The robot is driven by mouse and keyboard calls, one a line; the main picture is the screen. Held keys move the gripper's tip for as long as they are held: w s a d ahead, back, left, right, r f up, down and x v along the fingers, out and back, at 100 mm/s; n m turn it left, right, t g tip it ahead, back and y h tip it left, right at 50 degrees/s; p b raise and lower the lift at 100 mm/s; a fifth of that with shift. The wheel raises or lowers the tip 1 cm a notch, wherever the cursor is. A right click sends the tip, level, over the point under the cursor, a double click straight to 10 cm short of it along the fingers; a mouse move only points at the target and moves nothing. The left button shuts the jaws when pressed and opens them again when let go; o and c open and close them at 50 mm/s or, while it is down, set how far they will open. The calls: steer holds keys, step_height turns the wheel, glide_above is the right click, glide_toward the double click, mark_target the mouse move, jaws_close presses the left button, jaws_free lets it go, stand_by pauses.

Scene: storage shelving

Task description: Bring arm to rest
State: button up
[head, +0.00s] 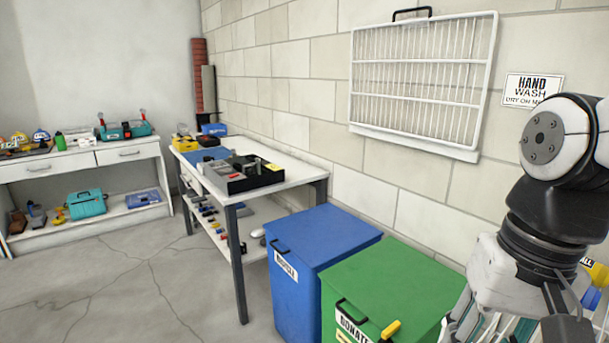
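My arm (560,150) shows at the right edge, bent downward in front of the block wall. My gripper (470,322) hangs at its lower end, cut off by the bottom edge of the picture. Its fingertips are only partly in view beside the green bin's right side, so I cannot tell whether it is open or shut. I see nothing clearly held in it.
A blue bin (318,240) and a green bin (395,285) stand by the wall, with a yellow-handled item (390,329) at the green one. A wire rack (420,80) hangs above. A table (300,172) and a bench (90,158) hold tools. Floor at left is clear.

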steer(key=s+f+n+h, duration=0.1)
steer(key=s+n, duration=0.2)
steer(key=s, duration=0.7)
step_height(320, 180, up, 20)
steer(key=t+p, duration=0.3)
steer(key=p, duration=1.6)
steer(key=shift+t, duration=0.4)
steer(key=shift+d, duration=0.1)
